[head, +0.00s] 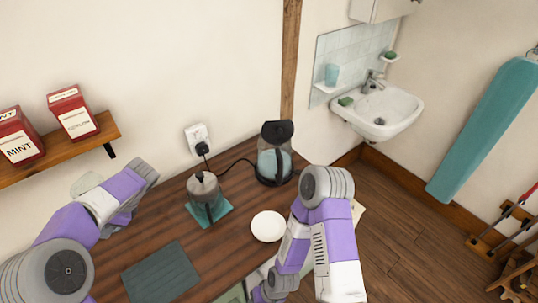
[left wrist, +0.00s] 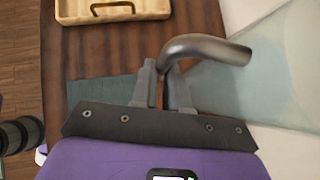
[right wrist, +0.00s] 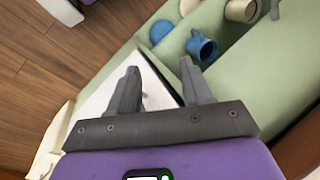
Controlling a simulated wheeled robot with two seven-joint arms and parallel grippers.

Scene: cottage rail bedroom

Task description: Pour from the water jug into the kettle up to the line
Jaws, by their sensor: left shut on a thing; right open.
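The water jug is clear glass with a curved metal handle (left wrist: 205,48). My left gripper (left wrist: 168,82) is shut on this handle, and the jug's pale body (left wrist: 245,95) lies to its right in the left wrist view. In the head view a pale part of the jug (head: 86,184) shows behind my left arm, by the wall; the fingers are hidden. The kettle (head: 275,158) stands upright on its base at the counter's back right, glass with a black lid and handle. Its line cannot be made out. My right gripper (right wrist: 160,72) is open and empty, above the green cabinet.
A glass pot with a metal lid (head: 203,190) stands on a teal mat between jug and kettle. A white plate (head: 268,226) and dark placemat (head: 160,272) lie nearer. A cord runs to the socket (head: 198,138). A blue mug (right wrist: 202,46) shows below my right gripper.

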